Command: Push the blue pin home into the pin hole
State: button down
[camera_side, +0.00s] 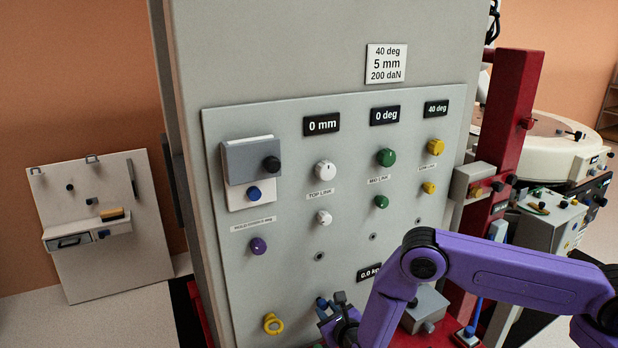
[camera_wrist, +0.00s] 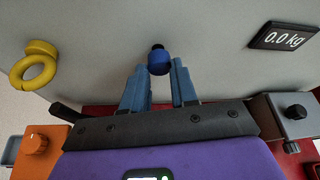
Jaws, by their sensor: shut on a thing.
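The blue pin (camera_wrist: 159,65) shows in the wrist view between the fingertips of my gripper (camera_wrist: 159,72), which is shut on it. A dark round spot shows just past the pin's head, close to the grey panel; I cannot tell whether it is the pin hole or part of the pin. In the side view my gripper (camera_side: 335,312) is low in front of the panel, right of the yellow ring. A small blue piece at its tip looks like the pin (camera_side: 321,302). How deep the pin sits is hidden.
The grey panel (camera_side: 290,285) carries several knobs and displays. The yellow ring (camera_side: 273,324) sticks out left of my gripper and shows in the wrist view (camera_wrist: 35,66). A grey box with a dark knob (camera_wrist: 293,113) stands at the right there, and an orange box (camera_wrist: 36,148) at lower left.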

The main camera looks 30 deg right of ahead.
jog(key=s, duration=0.7)
dwell(0.6)
dwell(0.4)
jog(key=s+d+r+n+t+h, duration=0.1)
jog(key=d+r+n, duration=0.3)
jog(key=d, duration=1.1)
jog(key=s+d+r+n+t+h, duration=0.1)
jog(key=d+r+n+h, duration=0.2)
jog(key=d+r, duration=0.7)
jog(key=shift+d+r+n+h, duration=0.35)
jog(key=shift+d+n, duration=0.55)
jog(key=shift+d, duration=2.3)
jog(key=shift+f, duration=0.15)
jog(key=shift+w, duration=2.85)
jog(key=shift+w, duration=2.2)
jog(key=c, duration=0.8)
grip_release()
